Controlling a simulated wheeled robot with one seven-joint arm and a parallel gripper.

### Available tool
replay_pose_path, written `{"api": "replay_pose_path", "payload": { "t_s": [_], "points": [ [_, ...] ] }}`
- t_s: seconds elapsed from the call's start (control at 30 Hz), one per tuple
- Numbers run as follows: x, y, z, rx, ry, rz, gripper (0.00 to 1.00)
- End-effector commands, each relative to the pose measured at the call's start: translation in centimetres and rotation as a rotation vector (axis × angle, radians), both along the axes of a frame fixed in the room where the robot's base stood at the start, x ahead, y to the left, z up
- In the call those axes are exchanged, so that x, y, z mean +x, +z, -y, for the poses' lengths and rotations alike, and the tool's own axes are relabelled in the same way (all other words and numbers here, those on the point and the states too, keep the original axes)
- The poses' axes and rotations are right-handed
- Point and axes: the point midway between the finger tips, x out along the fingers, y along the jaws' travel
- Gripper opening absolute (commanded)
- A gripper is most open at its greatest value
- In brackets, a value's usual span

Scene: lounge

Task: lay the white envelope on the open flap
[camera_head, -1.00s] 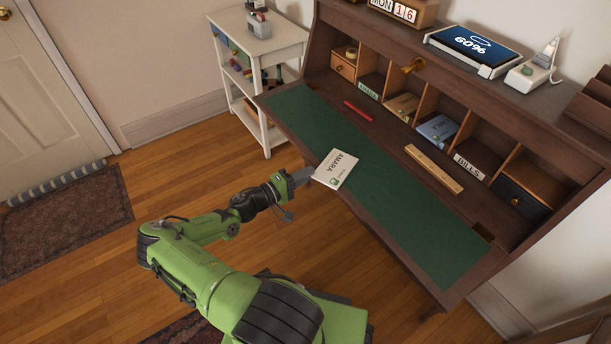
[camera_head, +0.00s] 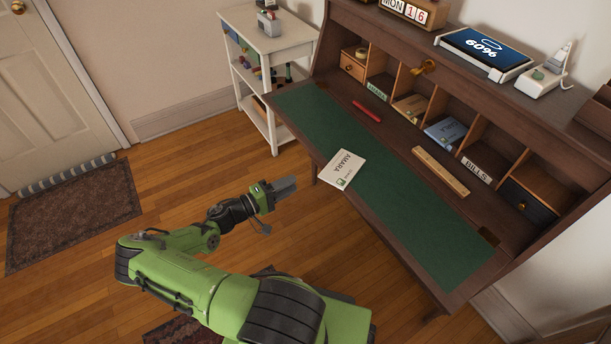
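The white envelope (camera_head: 343,169), marked AMARA, lies at the front edge of the desk's open flap (camera_head: 391,206). Most of it is over the green surface and the wooden edge, and its near end seems to reach slightly past the edge. My gripper (camera_head: 287,186) is to the left of the envelope, apart from it and off the flap, over the floor. Nothing shows in it. The fingers are seen edge-on, so their gap is unclear.
A red stick (camera_head: 367,111) and a wooden ruler-like bar (camera_head: 440,171) lie behind the green surface. Pigeonholes hold a blue packet (camera_head: 444,132) and a BILLS label (camera_head: 476,170). A white cart (camera_head: 272,45) stands left of the desk.

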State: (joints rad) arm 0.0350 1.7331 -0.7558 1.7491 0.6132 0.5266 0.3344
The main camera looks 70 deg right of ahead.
Motion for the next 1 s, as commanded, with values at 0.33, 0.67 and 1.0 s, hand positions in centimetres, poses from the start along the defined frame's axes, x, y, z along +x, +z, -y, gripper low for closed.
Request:
{"api": "replay_pose_path", "payload": {
  "t_s": [0.33,0.67,1.0],
  "points": [
    [2.3,0.0,-2.6,-0.001,0.000,0.001,0.33],
    [4.4,1.4,-6.0,0.166,-0.093,0.181,0.33],
    [11.0,9.3,-18.4,0.750,-0.080,0.618,0.33]
  ]
}}
